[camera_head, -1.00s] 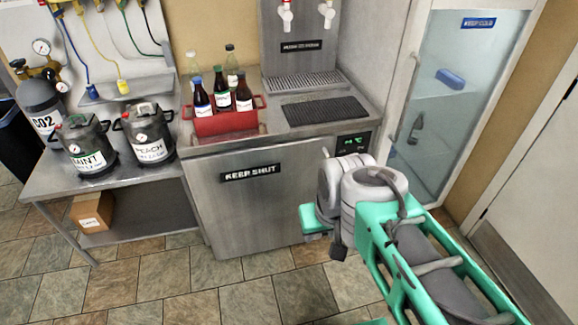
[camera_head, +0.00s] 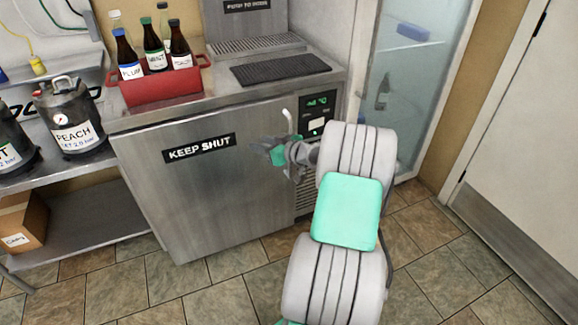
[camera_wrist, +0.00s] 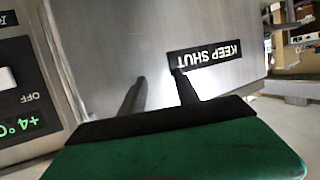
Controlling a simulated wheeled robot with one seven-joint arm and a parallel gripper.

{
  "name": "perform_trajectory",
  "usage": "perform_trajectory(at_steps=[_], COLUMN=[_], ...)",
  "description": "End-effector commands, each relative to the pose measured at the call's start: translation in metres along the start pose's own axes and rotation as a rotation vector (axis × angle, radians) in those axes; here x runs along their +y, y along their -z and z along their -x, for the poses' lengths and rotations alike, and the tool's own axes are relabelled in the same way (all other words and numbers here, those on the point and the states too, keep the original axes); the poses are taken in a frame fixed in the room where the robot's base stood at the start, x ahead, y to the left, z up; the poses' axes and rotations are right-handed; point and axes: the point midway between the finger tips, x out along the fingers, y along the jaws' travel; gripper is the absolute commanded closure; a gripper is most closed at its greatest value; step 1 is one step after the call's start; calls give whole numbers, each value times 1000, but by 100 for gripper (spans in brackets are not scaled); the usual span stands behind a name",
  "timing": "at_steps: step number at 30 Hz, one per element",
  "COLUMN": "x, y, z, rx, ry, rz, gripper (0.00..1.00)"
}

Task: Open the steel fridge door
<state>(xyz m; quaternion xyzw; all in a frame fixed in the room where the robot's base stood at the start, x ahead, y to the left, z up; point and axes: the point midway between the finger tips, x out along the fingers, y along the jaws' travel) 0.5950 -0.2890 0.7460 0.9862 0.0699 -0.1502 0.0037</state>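The steel fridge door (camera_head: 210,195) is closed, flat in the front of the counter unit, with a black "KEEP SHUT" label (camera_head: 199,147). The top of a pale upright handle (camera_head: 288,122) shows near the door's right edge; my gripper and wrist hide part of its lower length. My gripper (camera_head: 262,147) is in front of the door, between the label and the handle. In the wrist view, my gripper (camera_wrist: 158,80) has its two dark fingers apart, with bare door and the upside-down label (camera_wrist: 205,57) beyond them. I see no handle between the fingers.
A control panel (camera_head: 318,108) with a green display sits right of the door. A red crate (camera_head: 160,88) with bottles and a black drip mat (camera_head: 280,69) are on top. A glass-door cooler (camera_head: 410,90) stands right. Tiled floor (camera_head: 215,295) in front is clear.

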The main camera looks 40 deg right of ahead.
Motion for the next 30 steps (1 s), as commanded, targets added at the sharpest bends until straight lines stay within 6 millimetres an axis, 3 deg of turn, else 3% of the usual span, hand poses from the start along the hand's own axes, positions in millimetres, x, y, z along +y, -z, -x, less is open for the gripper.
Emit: perform_trajectory(at_steps=[1,3,6,10,21,30], x=[45,83,110,117,131,132], y=[-49,-66,-74,-69,-50,-49], z=[9,32,52,47,-10,-13], rx=[96,206,286,305,301,301], ry=[-73,-151,-215,-228,-228,-230], rz=[-20,-23,-22,-19,-21,-23], gripper=[62,62,62,62,62,63])
